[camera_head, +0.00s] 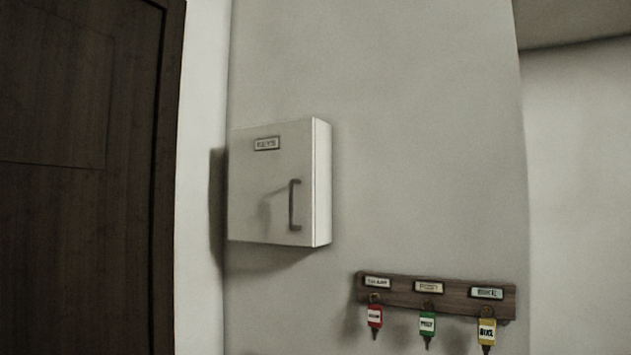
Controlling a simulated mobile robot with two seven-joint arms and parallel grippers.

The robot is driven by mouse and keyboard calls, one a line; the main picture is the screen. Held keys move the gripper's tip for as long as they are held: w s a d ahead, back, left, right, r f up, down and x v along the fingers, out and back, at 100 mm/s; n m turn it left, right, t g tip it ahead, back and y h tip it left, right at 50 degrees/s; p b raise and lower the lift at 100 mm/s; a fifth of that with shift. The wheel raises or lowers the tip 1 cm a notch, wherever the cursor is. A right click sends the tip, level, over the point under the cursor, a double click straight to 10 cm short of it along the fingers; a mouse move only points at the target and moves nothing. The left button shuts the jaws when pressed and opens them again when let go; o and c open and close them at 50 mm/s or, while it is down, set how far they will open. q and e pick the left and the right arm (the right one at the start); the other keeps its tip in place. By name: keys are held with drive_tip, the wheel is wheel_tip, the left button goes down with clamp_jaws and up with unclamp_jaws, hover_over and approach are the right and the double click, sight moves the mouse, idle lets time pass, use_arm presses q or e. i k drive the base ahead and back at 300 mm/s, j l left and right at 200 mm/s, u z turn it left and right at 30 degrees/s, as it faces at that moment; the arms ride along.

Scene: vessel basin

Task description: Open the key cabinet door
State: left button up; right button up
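The key cabinet (322,185) is a white box fixed to the grey wall, left of the middle of the head view. Its door (258,195) faces me and looks shut. A small label (266,143) reading "KEYS" sits near the top of the door. A dark grey upright bar handle (294,205) is on the right side of the door. A shadow falls on the door left of the handle. Neither of my grippers shows in this view.
A dark wooden door (85,180) fills the left side. Below and right of the cabinet, a brown key rack (455,299) carries red (375,316), green (427,323) and yellow (487,330) tagged keys. The wall in front of the cabinet looks clear.

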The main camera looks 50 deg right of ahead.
sight(271, 168)
drive_tip(key=z, duration=1.3)
